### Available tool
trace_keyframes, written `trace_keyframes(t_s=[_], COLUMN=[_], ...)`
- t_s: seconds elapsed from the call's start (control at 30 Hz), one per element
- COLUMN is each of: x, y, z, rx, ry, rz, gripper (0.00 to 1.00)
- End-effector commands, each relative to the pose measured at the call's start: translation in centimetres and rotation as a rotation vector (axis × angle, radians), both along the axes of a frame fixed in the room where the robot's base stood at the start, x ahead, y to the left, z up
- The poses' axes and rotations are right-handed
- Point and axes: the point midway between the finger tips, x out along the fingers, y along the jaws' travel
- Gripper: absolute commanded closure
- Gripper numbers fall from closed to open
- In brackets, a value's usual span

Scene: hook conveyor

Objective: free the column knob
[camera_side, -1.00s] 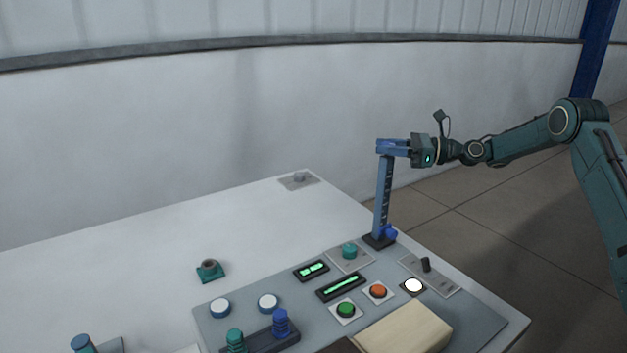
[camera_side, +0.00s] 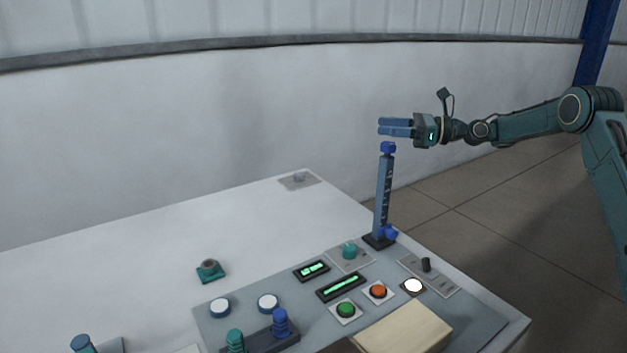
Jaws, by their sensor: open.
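The column (camera_side: 383,192) stands upright on a dark base at the back right of the panel. A blue knob (camera_side: 388,147) sits on its top, and another blue knob (camera_side: 390,232) sits low at its base. I cannot tell which of them the task names. My gripper (camera_side: 381,127) is open and empty, level and pointing left, a little above the top knob and apart from it. Both blue fingers show.
The panel (camera_side: 488,315) carries a green button (camera_side: 346,310), an orange button (camera_side: 378,291), lit displays (camera_side: 340,287) and a black lever (camera_side: 426,265). A beige block (camera_side: 405,328) lies at the front. The white table (camera_side: 120,265) is largely clear to the left.

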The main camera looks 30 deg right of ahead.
Motion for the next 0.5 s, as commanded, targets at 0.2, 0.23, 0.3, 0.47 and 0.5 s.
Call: trace_keyframes(t_s=[0.2, 0.23, 0.3, 0.47, 0.5], x=[0.0, 0.0, 0.0, 0.0, 0.0], y=[0.0, 0.0, 0.0, -0.1, -0.1], z=[4.0, 4.5, 5.8, 8.6, 9.2], rx=[-0.003, -0.004, -0.005, -0.005, -0.004], ry=[-0.004, -0.004, -0.005, -0.006, -0.004], rz=[0.0, 0.0, -0.001, -0.002, -0.002], gripper=[0.46, 0.46, 0.46, 0.46, 0.46])
